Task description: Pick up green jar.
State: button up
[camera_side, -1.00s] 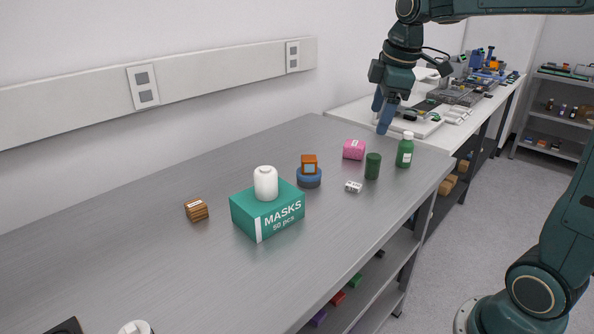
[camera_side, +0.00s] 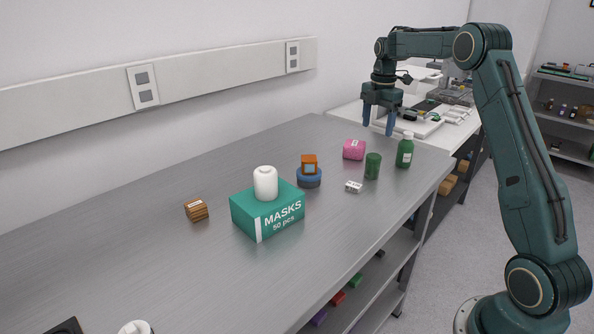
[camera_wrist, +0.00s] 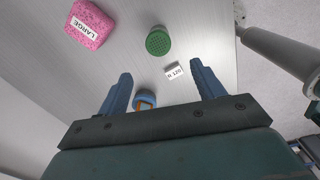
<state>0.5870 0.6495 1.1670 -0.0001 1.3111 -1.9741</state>
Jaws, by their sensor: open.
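The green jar (camera_side: 373,166) is a short dark green cylinder standing upright on the grey bench near its right end. In the wrist view its round, dotted top (camera_wrist: 158,42) shows ahead of the fingers. A green bottle with a white cap (camera_side: 405,152) stands to its right. My gripper (camera_side: 378,120) is open and empty, pointing down, above and behind the jar in the side view. Its blue fingers also show in the wrist view (camera_wrist: 161,72), spread apart, with nothing between the tips that they touch.
A pink box (camera_side: 353,149) stands left of the jar, and a small white labelled block (camera_side: 353,187) lies in front. A blue round piece (camera_side: 309,178) bears an orange block. A green masks box (camera_side: 268,213) carries a white bottle (camera_side: 265,184). The bench's left part is mostly clear.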

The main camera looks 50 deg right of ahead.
aim_at(373, 166)
jog(key=shift+d+f+n, duration=0.3)
jog(key=shift+d+f, duration=0.3)
jog(key=shift+d, duration=0.1)
jog(key=shift+f, duration=4.25)
jog(key=shift+a+f, duration=0.15)
jog(key=shift+f, duration=2.45)
jog(key=shift+w, duration=0.1)
